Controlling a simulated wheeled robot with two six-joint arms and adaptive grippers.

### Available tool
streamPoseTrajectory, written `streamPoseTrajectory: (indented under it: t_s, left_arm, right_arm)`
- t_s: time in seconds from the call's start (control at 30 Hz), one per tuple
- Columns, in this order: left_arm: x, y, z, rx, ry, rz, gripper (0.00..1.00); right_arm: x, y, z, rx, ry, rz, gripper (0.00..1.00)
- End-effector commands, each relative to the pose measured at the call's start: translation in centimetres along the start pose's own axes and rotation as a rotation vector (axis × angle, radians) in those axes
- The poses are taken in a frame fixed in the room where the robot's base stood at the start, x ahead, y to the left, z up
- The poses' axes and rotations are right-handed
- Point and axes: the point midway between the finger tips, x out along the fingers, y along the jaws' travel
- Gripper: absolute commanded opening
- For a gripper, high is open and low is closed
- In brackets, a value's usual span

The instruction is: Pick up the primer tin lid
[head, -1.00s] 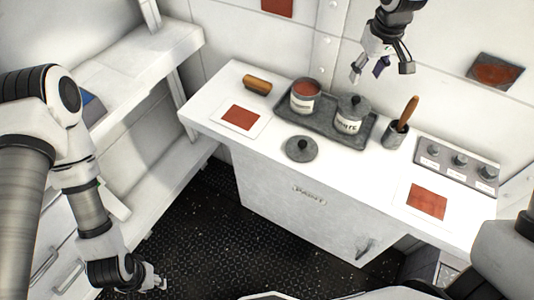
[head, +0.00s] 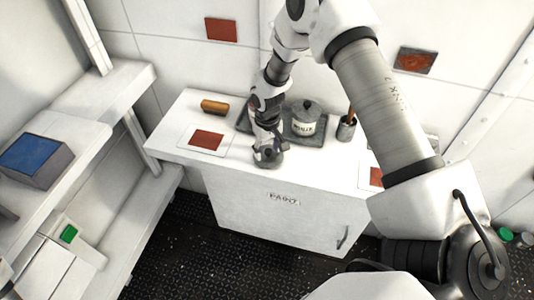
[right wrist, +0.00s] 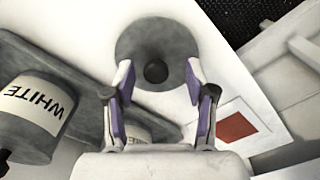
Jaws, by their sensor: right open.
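The primer tin lid (head: 266,160), a round grey disc with a dark knob, lies on the white counter in front of the tray. In the right wrist view the lid (right wrist: 135,48) is ahead of my right gripper (right wrist: 158,76), whose two purple-padded fingers are open on either side of the knob in the picture. In the head view my right gripper (head: 268,147) is just above the lid and partly covers it. I cannot tell whether it touches the lid. My left gripper is out of view.
The lidded WHITE tin (head: 304,120) stands on the grey tray (head: 300,142). A brush cup (head: 346,130) stands to the right. A red sample card (head: 206,140) and a brown roller-like object (head: 214,106) lie to the left. Shelves with a blue-topped box (head: 38,160) line the left.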

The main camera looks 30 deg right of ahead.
Motion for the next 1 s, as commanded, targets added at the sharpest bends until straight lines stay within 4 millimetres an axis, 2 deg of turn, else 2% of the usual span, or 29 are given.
streamPoseTrajectory:
  t_s: [0.1, 0.13, 0.27, 0.3, 0.73, 1.0]
  left_arm:
    - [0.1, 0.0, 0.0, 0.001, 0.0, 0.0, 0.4]
    - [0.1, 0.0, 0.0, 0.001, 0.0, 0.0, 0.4]
    - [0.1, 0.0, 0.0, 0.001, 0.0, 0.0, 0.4]
    - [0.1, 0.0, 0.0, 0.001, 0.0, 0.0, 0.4]
    - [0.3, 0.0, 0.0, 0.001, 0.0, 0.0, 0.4]
    - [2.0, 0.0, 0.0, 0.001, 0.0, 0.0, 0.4]
  right_arm:
    - [0.0, 0.0, 0.0, 0.0, 0.001, 0.0, 0.55]
    - [0.0, 0.0, 0.0, 0.0, 0.001, 0.0, 0.48]
    - [0.0, 0.0, 0.0, 0.0, 0.0, 0.0, 0.02]
    - [0.0, 0.0, 0.0, 0.0, 0.0, 0.0, 0.0]
    - [-0.2, 0.0, -0.1, 0.0, 0.001, 0.0, 0.0]
    - [-2.7, 0.0, -0.1, 0.001, 0.003, 0.0, 0.0]
